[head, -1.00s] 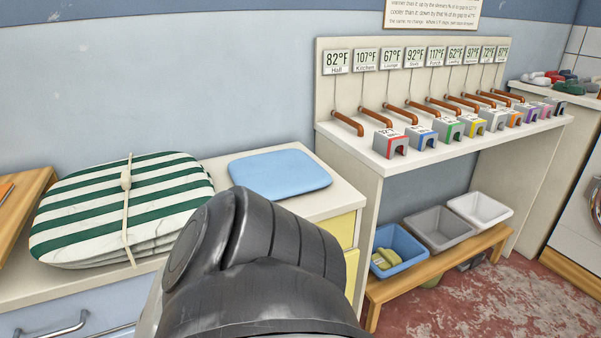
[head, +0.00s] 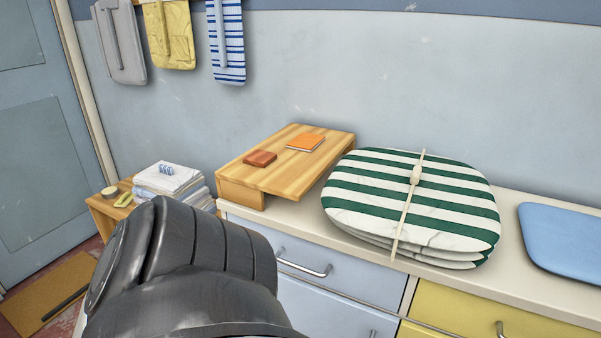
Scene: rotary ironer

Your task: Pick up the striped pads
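The striped pads (head: 455,205) are a stack of rounded green-and-white cushions on the counter, right of the middle of the head view. A cream cord with a toggle (head: 416,174) runs across the stack. A dark grey ribbed arm part of mine fills the lower left of the view, apart from the pads in the picture. Neither gripper's fingers show.
A wooden stand (head: 285,165) with an orange notebook (head: 305,142) and a brown block (head: 260,159) is left of the pads. A flat blue pad (head: 565,236) lies to their right. Drawers with handles (head: 304,264) are below. Folded cloths (head: 170,180) sit on a low table at left.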

